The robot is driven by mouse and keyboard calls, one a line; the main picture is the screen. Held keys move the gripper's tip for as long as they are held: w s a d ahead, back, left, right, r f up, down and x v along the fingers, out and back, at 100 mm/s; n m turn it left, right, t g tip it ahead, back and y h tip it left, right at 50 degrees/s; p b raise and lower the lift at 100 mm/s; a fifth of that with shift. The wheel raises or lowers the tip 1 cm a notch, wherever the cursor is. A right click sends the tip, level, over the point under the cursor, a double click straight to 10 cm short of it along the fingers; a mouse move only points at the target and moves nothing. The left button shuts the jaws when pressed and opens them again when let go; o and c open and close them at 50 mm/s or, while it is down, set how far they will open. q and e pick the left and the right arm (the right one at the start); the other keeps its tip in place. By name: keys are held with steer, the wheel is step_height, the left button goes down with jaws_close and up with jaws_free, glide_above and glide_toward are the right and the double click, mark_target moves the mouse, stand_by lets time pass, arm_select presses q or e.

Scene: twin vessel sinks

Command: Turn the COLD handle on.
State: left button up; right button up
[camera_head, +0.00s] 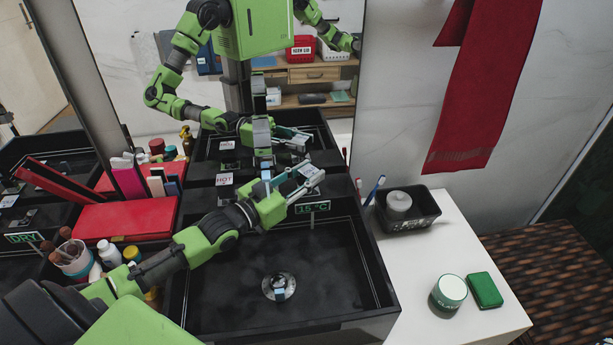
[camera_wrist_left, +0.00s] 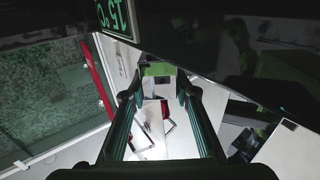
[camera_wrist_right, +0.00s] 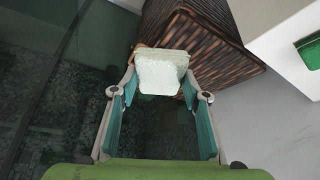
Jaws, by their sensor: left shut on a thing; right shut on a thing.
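The black sink basin (camera_head: 345,262) is in the lower middle of the head view, with the grey faucet (camera_head: 263,138) behind it. A HOT tag (camera_head: 224,180) stands left of the faucet. My left gripper (camera_head: 302,182) is at the faucet's right side, above the green 15 °C display (camera_head: 313,207). It is shut on what appears to be the COLD handle, with a pale tag (camera_head: 311,172) by its fingertips; the fingers hide most of the handle. My right gripper (camera_wrist_right: 160,82), outside the head view, is shut on a pale speckled block (camera_wrist_right: 160,76).
A mirror behind the faucet reflects my body. Left of the basin are a red case (camera_head: 125,218) and a cup of brushes (camera_head: 72,258). On the right, the white counter (camera_head: 410,300) holds a black tray (camera_head: 425,218), a round container (camera_head: 447,294) and a green block (camera_head: 485,290).

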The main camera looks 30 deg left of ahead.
stand_by(0.3)
arm_select(q)
steer(key=o, duration=1.1)
steer(key=shift+w, duration=0.1)
steer(key=shift+w+d+f, duration=0.15)
steer(key=shift+w, duration=0.05)
arm_select(e)
steer(key=shift+w+d+f, duration=0.1)
steer(key=shift+w+f, duration=0.1)
arm_select(q)
steer(key=shift+s, duration=0.15)
arm_select(e)
steer(key=shift+s+r, duration=0.1)
steer(key=shift+r, duration=0.05)
steer(key=shift+r, duration=0.15)
